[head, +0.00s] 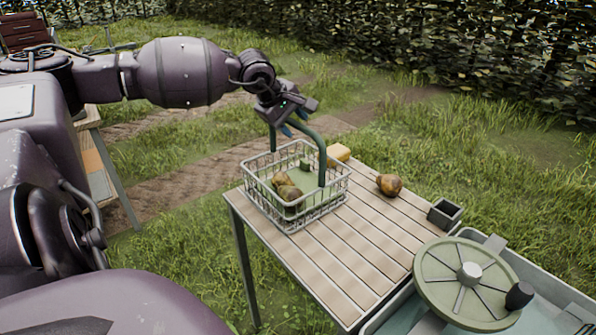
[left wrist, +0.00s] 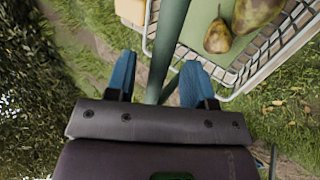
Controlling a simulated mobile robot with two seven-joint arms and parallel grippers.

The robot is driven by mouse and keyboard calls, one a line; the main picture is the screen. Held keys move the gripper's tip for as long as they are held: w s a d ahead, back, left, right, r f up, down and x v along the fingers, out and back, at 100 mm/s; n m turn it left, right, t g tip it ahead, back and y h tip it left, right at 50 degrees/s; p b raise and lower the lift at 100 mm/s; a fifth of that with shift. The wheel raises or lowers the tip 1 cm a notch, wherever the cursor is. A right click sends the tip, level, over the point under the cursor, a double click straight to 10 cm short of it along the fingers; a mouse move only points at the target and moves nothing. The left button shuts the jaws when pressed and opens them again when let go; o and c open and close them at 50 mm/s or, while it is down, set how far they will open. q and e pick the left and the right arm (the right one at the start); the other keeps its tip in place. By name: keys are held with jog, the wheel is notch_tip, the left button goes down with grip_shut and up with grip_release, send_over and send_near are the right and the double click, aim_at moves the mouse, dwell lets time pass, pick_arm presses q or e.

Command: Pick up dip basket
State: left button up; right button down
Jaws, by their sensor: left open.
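The dip basket (head: 262,212) is a pale wire basket with a green floor and a tall green handle (head: 322,160). It stands upright on the slatted table and holds brownish pears (head: 290,194) and a small green block (head: 305,165). My left gripper (head: 295,121) is at the top of the handle, pointing down. In the left wrist view, the handle (left wrist: 168,40) passes between the open blue fingertips (left wrist: 157,78), with a gap visible on each side. The basket (left wrist: 240,92) lies beyond the fingers. My right gripper is not in view.
On the slatted table (head: 345,255) are a yellow block (head: 339,153) behind the basket, a brown pear (head: 389,185) and a dark square cup (head: 444,213). A green spoked wheel (head: 440,270) sits over a tub at the lower right. The table between basket and wheel is clear.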

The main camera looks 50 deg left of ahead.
pick_arm(q)
jog(key=b+x, duration=0.1)
jog(key=x, duration=0.2)
jog(key=shift+w+f, duration=0.2)
jog(key=shift+f, duration=0.05)
jog(key=shift+r, duration=0.1)
grip_shut()
jog(key=shift+r, duration=0.1)
